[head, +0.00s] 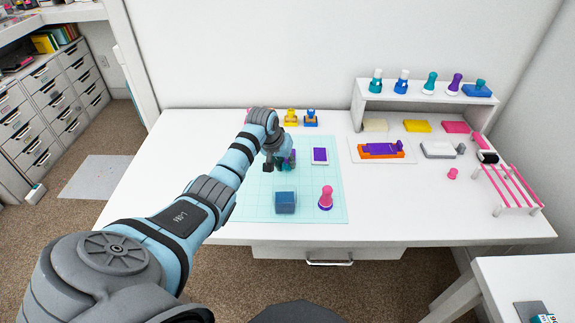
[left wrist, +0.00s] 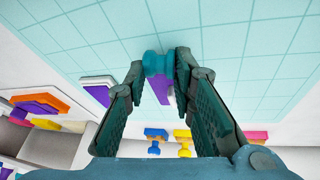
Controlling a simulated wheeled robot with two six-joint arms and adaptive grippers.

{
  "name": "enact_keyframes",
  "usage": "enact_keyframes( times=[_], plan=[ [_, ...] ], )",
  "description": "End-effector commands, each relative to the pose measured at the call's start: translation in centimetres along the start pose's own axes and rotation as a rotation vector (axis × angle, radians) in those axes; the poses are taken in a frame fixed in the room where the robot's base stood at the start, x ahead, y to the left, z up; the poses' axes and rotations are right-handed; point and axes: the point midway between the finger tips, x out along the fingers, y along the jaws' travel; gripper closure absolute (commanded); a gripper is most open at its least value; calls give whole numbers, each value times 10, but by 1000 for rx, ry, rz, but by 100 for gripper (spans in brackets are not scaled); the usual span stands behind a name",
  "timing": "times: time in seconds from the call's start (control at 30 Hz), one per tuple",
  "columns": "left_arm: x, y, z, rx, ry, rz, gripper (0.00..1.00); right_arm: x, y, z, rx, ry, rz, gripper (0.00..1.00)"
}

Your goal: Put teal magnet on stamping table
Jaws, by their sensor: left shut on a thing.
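My left gripper (head: 279,163) is over the teal cutting mat (head: 257,205) on the white table (head: 215,135). It is shut on a small teal knob-shaped piece, the teal magnet (left wrist: 157,62), which sits between the fingertips in the left wrist view. In the head view the piece is mostly hidden by the gripper. A purple part (left wrist: 164,88) with a pale edge shows between the fingers just past the teal piece; I cannot tell if they are joined. Whether the piece touches the mat is unclear. My right gripper is not in view.
On the mat are a blue block (head: 285,203), a pink and purple stamp (head: 326,197) and a purple ink pad (head: 320,155). Yellow and blue stamps (head: 310,118) stand behind. An orange tray (head: 381,149), a shelf (head: 420,101) and a pink rack (head: 508,186) are right.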

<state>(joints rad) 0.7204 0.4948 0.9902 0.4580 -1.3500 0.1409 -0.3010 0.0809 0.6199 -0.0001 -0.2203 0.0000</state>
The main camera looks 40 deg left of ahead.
Motion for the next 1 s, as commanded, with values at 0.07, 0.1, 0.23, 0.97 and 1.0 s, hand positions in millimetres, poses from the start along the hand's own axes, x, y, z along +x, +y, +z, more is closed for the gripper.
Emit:
enact_keyframes(
  times=[0.07,0.1,0.23,0.97,1.0],
  plan=[
    [-10,1,-5,1,4,0,99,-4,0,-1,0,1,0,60],
    [-16,2,-8,1,4,0,99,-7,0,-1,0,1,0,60],
    [-50,8,-22,1,6,0,99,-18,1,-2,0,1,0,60],
    [-179,27,-76,0,1,0,99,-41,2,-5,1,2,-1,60],
    [-179,27,-76,0,1,0,99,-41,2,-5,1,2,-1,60]
  ],
)
